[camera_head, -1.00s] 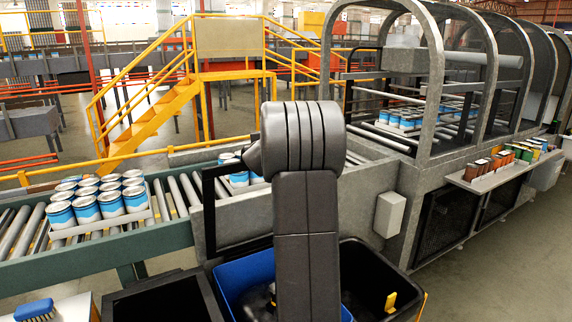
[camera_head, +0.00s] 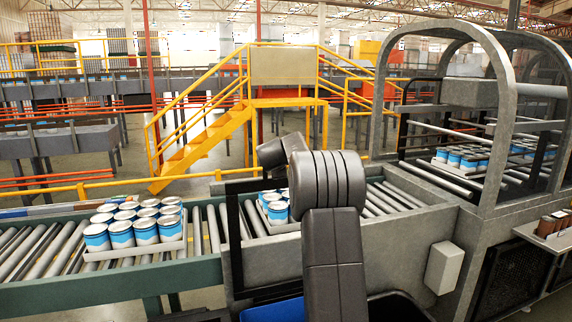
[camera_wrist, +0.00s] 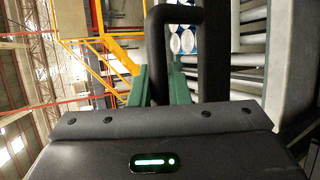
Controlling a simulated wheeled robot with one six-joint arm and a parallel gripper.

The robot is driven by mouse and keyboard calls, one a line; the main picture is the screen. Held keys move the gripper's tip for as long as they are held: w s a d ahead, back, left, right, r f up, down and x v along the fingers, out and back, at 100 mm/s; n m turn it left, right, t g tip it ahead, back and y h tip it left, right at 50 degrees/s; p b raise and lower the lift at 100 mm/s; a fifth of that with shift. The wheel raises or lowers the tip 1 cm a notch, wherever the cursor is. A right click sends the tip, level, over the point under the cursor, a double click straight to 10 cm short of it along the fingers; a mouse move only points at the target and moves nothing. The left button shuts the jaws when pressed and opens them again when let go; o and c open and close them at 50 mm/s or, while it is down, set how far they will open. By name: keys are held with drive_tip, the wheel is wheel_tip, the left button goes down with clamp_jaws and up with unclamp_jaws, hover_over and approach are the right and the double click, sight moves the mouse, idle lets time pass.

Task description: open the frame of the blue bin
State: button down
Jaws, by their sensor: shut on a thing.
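The blue bin (camera_head: 275,311) shows only as a strip at the bottom edge of the head view, partly behind my arm. A black frame (camera_head: 235,235) stands upright above it, in front of the roller conveyor; its right part is hidden by my arm. In the wrist view, the green fingers of my gripper (camera_wrist: 160,74) are closed around a black bar (camera_wrist: 157,50), which looks like part of this frame. My gripper is hidden behind my arm in the head view.
The roller conveyor (camera_head: 210,235) runs behind the bin, with trays of blue-and-white cans (camera_head: 134,228). A grey arched machine (camera_head: 478,200) stands at right, with a pale box (camera_head: 444,267) on its side. A black bin (camera_head: 395,308) is beside the blue one.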

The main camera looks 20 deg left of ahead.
drive_tip(key=shift+r, duration=0.1)
drive_tip(key=c, duration=1.4)
unclamp_jaws()
drive_tip(key=shift+d, duration=0.1)
drive_tip(key=shift+o, duration=0.2)
drive_tip(key=shift+s, duration=0.1)
drive_tip(key=shift+s+r, duration=0.1)
drive_tip(key=shift+s, duration=0.15)
drive_tip(key=b+v, duration=0.4)
drive_tip(key=v, duration=0.9)
drive_tip(key=shift+w, duration=0.1)
drive_tip(key=p+x, duration=0.4)
drive_tip(key=x, duration=0.9)
drive_tip(key=shift+w, duration=0.25)
drive_tip(key=shift+s, duration=0.1)
